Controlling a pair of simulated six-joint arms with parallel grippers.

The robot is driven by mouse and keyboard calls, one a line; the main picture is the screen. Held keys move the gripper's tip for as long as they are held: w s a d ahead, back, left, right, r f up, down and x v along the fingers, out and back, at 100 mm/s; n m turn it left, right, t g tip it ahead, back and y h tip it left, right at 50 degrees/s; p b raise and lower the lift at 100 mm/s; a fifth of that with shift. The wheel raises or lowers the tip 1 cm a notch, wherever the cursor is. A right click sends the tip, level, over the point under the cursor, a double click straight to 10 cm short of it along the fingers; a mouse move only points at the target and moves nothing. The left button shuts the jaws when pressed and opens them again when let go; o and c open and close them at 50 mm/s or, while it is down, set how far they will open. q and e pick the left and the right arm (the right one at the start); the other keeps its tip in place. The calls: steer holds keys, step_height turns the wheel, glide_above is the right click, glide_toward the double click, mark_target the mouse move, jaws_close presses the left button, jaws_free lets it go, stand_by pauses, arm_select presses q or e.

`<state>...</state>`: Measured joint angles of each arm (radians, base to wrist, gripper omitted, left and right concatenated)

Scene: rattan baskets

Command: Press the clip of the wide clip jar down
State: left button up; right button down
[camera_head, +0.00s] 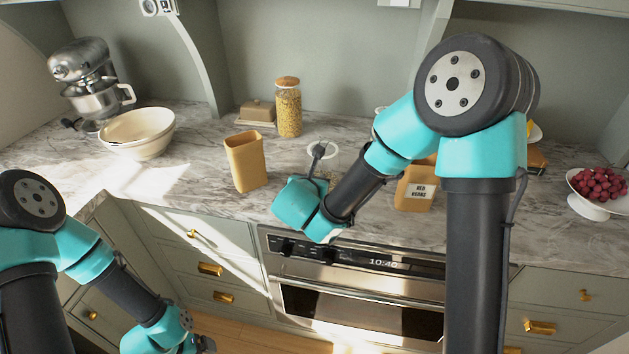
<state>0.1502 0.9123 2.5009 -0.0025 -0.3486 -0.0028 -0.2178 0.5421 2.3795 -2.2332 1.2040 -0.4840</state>
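A clear glass jar with a pale round rim (322,148) stands on the counter near the middle. It may be the wide clip jar. My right wrist hides its lower part, and its clip cannot be made out. A dark part of my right wrist rises in front of the jar; I cannot tell whether they touch. The fingers of my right gripper are hidden by the wrist. My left arm hangs low at the bottom left, in front of the drawers, and its fingers are not visible.
A tan open canister (246,162) stands left of the jar, a tan labelled canister (414,190) right. Behind are a pasta jar (288,110) and a butter dish (257,113). Cream bowls (138,133) and a mixer (88,82) stand left, a fruit stand (590,208) right.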

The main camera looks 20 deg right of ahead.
stand_by(0.4)
steer(key=c, duration=1)
jaws_free()
steer(key=shift+o, duration=0.2)
